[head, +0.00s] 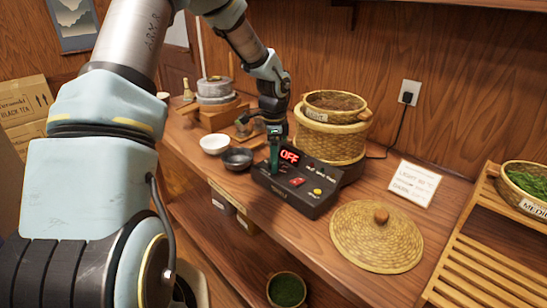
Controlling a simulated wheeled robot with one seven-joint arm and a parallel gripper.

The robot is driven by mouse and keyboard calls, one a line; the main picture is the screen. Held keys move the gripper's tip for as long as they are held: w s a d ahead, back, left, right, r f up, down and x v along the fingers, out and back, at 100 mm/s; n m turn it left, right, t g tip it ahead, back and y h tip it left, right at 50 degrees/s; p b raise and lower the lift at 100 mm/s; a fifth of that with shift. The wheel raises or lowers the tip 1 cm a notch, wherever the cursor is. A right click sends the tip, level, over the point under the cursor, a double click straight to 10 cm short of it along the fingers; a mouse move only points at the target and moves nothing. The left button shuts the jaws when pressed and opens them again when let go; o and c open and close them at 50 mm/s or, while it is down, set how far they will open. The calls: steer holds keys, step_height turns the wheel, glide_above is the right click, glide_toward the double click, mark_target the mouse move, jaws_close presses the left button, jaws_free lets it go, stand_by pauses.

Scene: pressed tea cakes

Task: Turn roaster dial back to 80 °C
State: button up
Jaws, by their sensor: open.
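The roaster control box (299,190) is black and sits near the front edge of the wooden counter. Its red display (290,156) reads OFF. A red switch and a yellow button show on its face. The dial is not visible; my gripper covers the left part of the panel. My gripper (274,163) points down at that left part, with its fingers at or just above the panel. It is open, and I cannot tell whether the fingers are around a knob or touching it. The woven roaster basket (330,140) stands behind the box.
A white bowl (214,144) and a dark bowl (237,159) stand left of the box. A woven lid (376,237) lies to its right, before a card (414,182) reading LIGHT 80 °C and DARK. A slatted rack (470,265) is at far right.

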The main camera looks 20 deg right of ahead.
steer(key=shift+c, duration=0.2)
jaws_close()
stand_by(0.3)
steer(key=shift+n, duration=0.4)
steer(key=n+b, duration=0.1)
steer(key=n, duration=0.2)
steer(key=shift+n+b, duration=0.7)
steer(key=shift+n, duration=1.4)
